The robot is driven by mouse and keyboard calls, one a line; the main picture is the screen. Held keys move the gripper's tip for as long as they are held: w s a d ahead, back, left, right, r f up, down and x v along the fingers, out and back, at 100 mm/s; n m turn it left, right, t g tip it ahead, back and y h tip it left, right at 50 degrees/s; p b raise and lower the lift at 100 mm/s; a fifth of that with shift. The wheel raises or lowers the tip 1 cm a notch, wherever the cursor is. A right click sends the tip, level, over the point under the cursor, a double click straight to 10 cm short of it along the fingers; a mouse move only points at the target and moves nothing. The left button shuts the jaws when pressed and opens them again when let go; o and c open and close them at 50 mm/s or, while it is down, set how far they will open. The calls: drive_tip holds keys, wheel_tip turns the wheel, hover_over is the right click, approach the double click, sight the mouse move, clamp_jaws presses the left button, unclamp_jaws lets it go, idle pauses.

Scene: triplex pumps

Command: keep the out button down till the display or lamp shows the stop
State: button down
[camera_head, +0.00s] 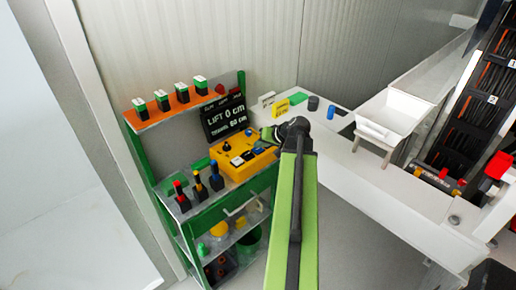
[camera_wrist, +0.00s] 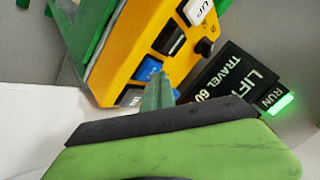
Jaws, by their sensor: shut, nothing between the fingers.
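The yellow control box (camera_head: 245,163) stands on the green shelf; it also fills the upper left of the wrist view (camera_wrist: 120,45). In the wrist view it carries a white button (camera_wrist: 198,10), a black one (camera_wrist: 168,38), a blue one (camera_wrist: 148,68) and a dark grey one (camera_wrist: 130,96). I cannot read which is the out button. My gripper (camera_wrist: 160,78) is shut and empty, its tips beside the blue button; contact cannot be told. The black display (camera_head: 225,115) reads LIFT 0 cm, TRAVEL 60 cm. A green lamp (camera_wrist: 281,103) beside the RUN label is lit.
Several dark tools with coloured tops (camera_head: 200,188) stand left of the box, on the same shelf.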

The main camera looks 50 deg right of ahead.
sight(260, 150)
drive_tip(key=shift+r, duration=0.15)
drive_tip(key=shift+r+p, duration=0.8)
drive_tip(key=shift+p, duration=0.15)
wheel_tip(260, 150, up, 5)
drive_tip(key=p, duration=0.5)
